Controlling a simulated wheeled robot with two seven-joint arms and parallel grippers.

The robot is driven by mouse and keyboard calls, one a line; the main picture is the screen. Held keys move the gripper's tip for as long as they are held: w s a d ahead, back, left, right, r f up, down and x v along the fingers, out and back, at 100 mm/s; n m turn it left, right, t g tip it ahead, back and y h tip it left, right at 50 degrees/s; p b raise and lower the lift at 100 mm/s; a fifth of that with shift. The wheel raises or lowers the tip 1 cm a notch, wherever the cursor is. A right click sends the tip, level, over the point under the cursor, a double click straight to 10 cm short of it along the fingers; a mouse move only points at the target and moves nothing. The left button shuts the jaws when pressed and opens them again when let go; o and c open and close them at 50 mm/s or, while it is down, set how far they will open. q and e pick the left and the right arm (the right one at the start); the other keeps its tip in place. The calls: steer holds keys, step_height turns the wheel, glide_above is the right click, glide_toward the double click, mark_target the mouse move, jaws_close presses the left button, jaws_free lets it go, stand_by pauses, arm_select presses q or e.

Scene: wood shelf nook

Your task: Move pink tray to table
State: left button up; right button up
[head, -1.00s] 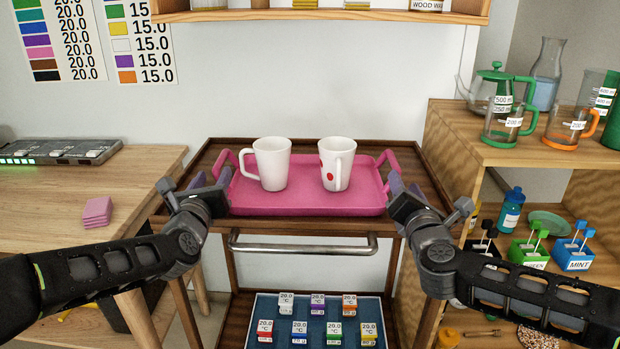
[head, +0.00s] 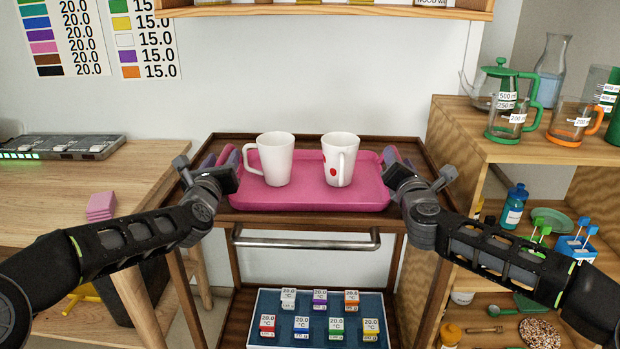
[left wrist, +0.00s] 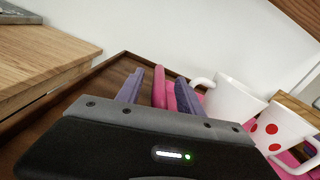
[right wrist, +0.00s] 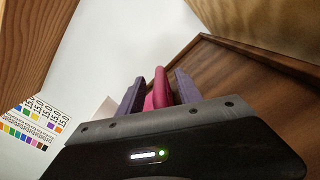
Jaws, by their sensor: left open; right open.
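The pink tray (head: 308,198) lies flat on the top of a dark wooden cart and carries two white mugs. The plain mug (head: 277,165) stands left and the red-dotted mug (head: 336,165) right. My left gripper (head: 220,160) is at the tray's left handle; in the left wrist view the pink handle (left wrist: 171,94) sits between its open purple fingers. My right gripper (head: 396,160) is at the right handle; in the right wrist view that pink handle (right wrist: 160,86) sits between its open fingers. The wooden table (head: 145,165) stands left of the cart.
The table holds a stack of pink squares (head: 101,206) and a grey device (head: 62,147). A wooden shelf (head: 470,145) with jugs and bottles stands close on the right. A wall shelf (head: 330,12) hangs above. The cart's lower level holds a blue tray (head: 262,303) of small labelled blocks.

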arm_select(q)
steer(key=shift+w, duration=0.7)
arm_select(e)
steer(key=shift+w, duration=1.1)
arm_select(q)
steer(key=shift+c, duration=0.4)
arm_select(e)
steer(key=shift+c, duration=0.4)
arm_select(q)
steer(key=c, duration=0.7)
arm_select(e)
steer(key=c, duration=0.8)
arm_select(q)
jaws_close()
arm_select(e)
jaws_close()
steer(key=shift+d, duration=0.15)
